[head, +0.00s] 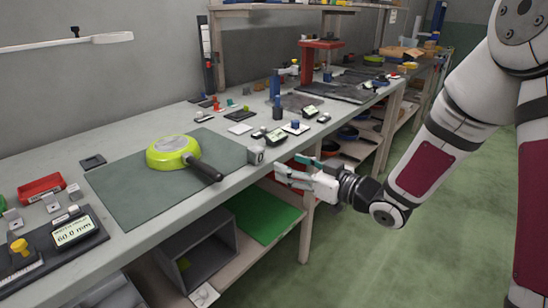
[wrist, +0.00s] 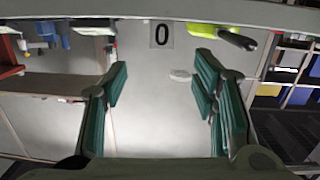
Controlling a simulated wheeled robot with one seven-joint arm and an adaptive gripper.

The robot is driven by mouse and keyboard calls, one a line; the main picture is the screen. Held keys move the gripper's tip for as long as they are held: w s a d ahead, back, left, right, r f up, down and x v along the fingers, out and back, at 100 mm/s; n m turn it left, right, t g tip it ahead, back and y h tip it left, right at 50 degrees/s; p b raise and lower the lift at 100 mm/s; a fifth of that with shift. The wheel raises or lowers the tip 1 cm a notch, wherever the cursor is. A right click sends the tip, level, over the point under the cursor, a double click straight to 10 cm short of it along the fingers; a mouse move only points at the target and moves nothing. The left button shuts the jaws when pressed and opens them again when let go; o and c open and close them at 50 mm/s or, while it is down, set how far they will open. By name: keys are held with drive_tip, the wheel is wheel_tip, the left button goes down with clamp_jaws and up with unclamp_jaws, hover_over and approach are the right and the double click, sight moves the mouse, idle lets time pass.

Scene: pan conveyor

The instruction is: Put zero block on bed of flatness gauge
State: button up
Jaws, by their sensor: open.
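The zero block, a small grey block (head: 256,154), stands at the front edge of the bench, right of the green mat. The wrist view shows its face with a black 0 (wrist: 161,34), at the top middle, ahead of the fingers. My gripper (head: 288,168) is just right of the block, out past the bench edge. Its teal fingers are open and empty in the wrist view (wrist: 160,78), apart from the block. A gauge with a 60.0 mm display (head: 74,231) and yellow knob stands at the near left. I cannot tell whether it is the flatness gauge.
Small displays (head: 277,137) and tools stand behind the block. A red tray (head: 40,188) is at left. Shelves lie under the bench.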

sight(261, 152)
drive_tip(key=shift+y, duration=0.7)
drive_tip(key=x, duration=0.3)
drive_tip(key=b+x, duration=0.1)
drive_tip(key=x, duration=0.5)
drive_tip(key=shift+f+b, duration=0.3)
drive_tip(key=shift+b, duration=0.1)
drive_tip(key=shift+b+x, duration=0.5)
drive_tip(key=shift+x, duration=1.65)
drive_tip(key=shift+w+d, duration=0.15)
drive_tip(key=shift+w, duration=0.05)
drive_tip(key=shift+r, duration=0.1)
clamp_jaws()
